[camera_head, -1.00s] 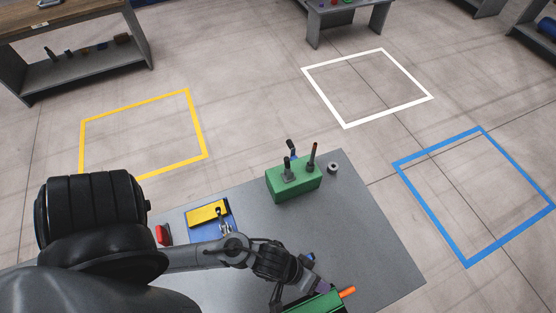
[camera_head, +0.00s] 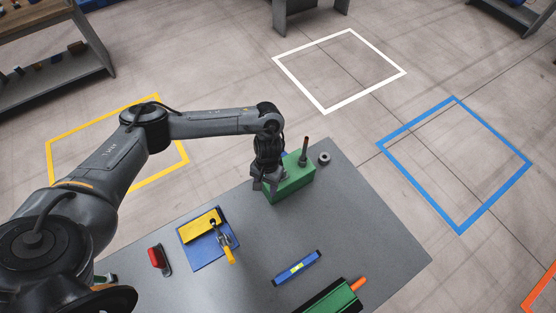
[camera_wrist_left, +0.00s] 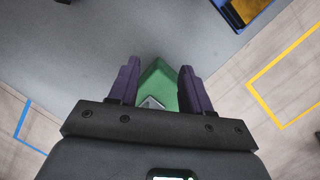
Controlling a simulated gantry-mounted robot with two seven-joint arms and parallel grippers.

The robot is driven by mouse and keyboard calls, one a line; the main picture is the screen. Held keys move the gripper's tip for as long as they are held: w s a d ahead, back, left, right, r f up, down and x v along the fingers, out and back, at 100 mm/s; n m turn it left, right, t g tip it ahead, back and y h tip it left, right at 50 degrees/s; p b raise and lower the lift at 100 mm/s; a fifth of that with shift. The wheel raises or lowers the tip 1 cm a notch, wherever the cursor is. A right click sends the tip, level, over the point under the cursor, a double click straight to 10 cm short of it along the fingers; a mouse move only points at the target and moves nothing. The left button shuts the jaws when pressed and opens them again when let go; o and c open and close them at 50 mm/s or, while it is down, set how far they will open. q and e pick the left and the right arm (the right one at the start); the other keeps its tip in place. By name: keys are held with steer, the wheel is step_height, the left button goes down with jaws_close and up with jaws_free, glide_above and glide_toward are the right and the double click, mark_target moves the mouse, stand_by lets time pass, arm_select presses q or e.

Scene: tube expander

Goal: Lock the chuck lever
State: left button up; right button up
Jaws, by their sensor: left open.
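The green box-shaped machine (camera_head: 290,190) stands near the far edge of the grey table. An upright lever with a reddish-brown handle (camera_head: 304,151) rises from its right side. My left gripper (camera_head: 268,186) points down at the left part of the machine and hides the other levers there, so I cannot tell which is the chuck lever or how it stands. In the left wrist view, the purple fingers of my left gripper (camera_wrist_left: 159,70) are apart, with part of the green machine (camera_wrist_left: 158,82) showing between them. I see nothing held. My right gripper is out of view.
A grey ring (camera_head: 324,158) lies right of the machine. A blue plate with a yellow block (camera_head: 202,225), a red object (camera_head: 158,258) and a blue bar (camera_head: 297,267) lie nearer. A green block with an orange end (camera_head: 340,297) is at the front. The table's right side is clear.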

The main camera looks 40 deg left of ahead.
arm_select(q)
steer(key=w+a+r, duration=0.1)
steer(key=w+r, duration=0.2)
steer(key=w+a+r+t, duration=0.1)
steer(key=w+r, duration=0.2)
steer(key=w+a+r+t, duration=0.1)
steer(key=w+a+r, duration=0.1)
steer(key=w+r, duration=0.1)
steer(key=shift+w, duration=0.2)
steer(key=shift+w+r+t+b, duration=0.2)
steer(key=shift+w+t+b, duration=0.05)
steer(key=shift+t+b, duration=0.05)
steer(key=shift+w+f, duration=0.1)
steer(key=shift+f, duration=0.2)
steer(key=f, duration=0.9)
steer(key=shift+w+d+f, duration=0.1)
steer(key=shift+d+f, duration=0.25)
steer(key=shift+d, duration=0.05)
jaws_close()
